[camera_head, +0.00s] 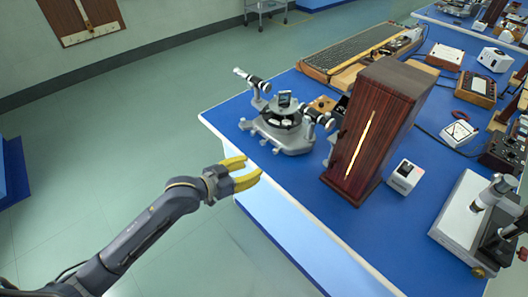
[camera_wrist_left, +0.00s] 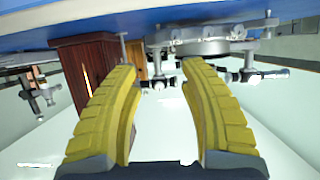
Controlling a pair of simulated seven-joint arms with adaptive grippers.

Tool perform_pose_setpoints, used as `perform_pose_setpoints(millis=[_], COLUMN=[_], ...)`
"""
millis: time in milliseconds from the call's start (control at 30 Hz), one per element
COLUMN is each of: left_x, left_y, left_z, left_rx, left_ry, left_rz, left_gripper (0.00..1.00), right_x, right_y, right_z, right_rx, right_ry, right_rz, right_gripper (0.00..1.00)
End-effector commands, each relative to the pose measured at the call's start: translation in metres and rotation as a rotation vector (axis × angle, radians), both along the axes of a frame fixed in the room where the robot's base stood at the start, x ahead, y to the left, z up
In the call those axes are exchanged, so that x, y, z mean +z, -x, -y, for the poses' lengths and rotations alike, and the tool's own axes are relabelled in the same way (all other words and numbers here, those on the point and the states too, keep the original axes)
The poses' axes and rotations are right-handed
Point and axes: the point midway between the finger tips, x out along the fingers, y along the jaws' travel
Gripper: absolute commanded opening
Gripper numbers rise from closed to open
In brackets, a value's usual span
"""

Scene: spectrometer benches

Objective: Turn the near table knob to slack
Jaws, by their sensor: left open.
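The grey spectrometer (camera_head: 290,137) stands on the blue bench near its left corner, with a round table, two telescope-like tubes and small knobs around its base. The near table knob is too small to tell apart from the other knobs. My left gripper (camera_head: 254,168) has yellow fingers spread apart with nothing between them. It is off the bench's near edge, just short of the spectrometer and apart from it. In the left wrist view, which looks upside down, the spectrometer (camera_wrist_left: 203,46) shows beyond the fingertips. My right gripper is not in view.
A tall dark wooden box (camera_head: 385,125) with a bright slit stands right of the spectrometer. A small white box (camera_head: 404,177) and a grey instrument (camera_head: 462,222) are further right. A long grooved board (camera_head: 350,50) lies behind. Open floor is to the left.

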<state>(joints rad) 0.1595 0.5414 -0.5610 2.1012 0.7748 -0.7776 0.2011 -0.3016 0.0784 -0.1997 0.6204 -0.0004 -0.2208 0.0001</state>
Motion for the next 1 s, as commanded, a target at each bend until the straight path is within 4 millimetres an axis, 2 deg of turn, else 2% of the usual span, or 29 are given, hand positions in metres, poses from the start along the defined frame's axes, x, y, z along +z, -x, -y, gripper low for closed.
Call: perform_pose_setpoints(millis=[100, 200, 333, 1000], left_x=[0.013, 0.011, 0.006, -0.037], left_y=[-0.001, -0.005, -0.012, -0.097], left_z=[-0.006, -0.011, -0.005, 0.062], left_rx=[0.001, -0.002, -0.007, -0.007], left_ry=[-0.124, -0.201, -0.213, -0.210], left_rz=[0.108, 0.146, 0.151, 0.147], left_gripper=[0.43, 0.43, 0.43, 0.43], right_x=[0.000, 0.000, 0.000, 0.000], right_y=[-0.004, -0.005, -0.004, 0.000], right_z=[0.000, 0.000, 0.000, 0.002], right_rx=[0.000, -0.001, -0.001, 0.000], right_ry=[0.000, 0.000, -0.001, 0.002], right_rz=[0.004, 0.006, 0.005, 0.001], right_gripper=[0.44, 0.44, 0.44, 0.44])
